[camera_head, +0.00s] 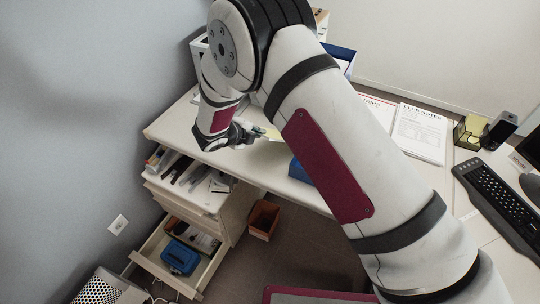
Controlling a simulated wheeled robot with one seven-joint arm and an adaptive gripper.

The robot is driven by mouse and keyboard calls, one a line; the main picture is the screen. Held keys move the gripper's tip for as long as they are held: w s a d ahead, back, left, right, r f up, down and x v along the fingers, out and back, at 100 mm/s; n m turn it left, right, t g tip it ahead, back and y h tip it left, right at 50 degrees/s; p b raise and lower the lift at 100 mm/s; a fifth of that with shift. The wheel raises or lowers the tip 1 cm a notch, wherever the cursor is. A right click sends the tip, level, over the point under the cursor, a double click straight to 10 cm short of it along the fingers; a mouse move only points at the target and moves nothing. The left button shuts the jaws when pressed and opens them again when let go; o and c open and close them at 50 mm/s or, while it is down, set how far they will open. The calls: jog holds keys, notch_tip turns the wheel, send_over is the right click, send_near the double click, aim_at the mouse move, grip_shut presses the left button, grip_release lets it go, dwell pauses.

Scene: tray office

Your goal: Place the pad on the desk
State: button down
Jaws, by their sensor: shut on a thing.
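My gripper (258,131) is over the left part of the white desk (246,165), near its front edge. It is shut on a small pale yellow pad (272,133), of which only a part shows at the fingertips. My arm hides the area to the right of the pad. I cannot tell whether the pad touches the desk top.
A blue object (299,171) lies at the desk's front edge, partly behind my arm. Papers (419,132), a yellow note holder (470,131) and a keyboard (502,205) are on the right. Below, an open drawer (150,254) holds a blue box (180,257).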

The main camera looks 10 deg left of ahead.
jog(key=shift+f, duration=0.45)
jog(key=c, duration=1.9)
grip_release()
jog(key=shift+s+r, duration=0.1)
jog(key=p+v, duration=0.2)
jog(key=v, duration=0.5)
jog(key=shift+s+a+r, duration=0.15)
jog(key=shift+s+r, duration=0.1)
jog(key=shift+s, duration=0.05)
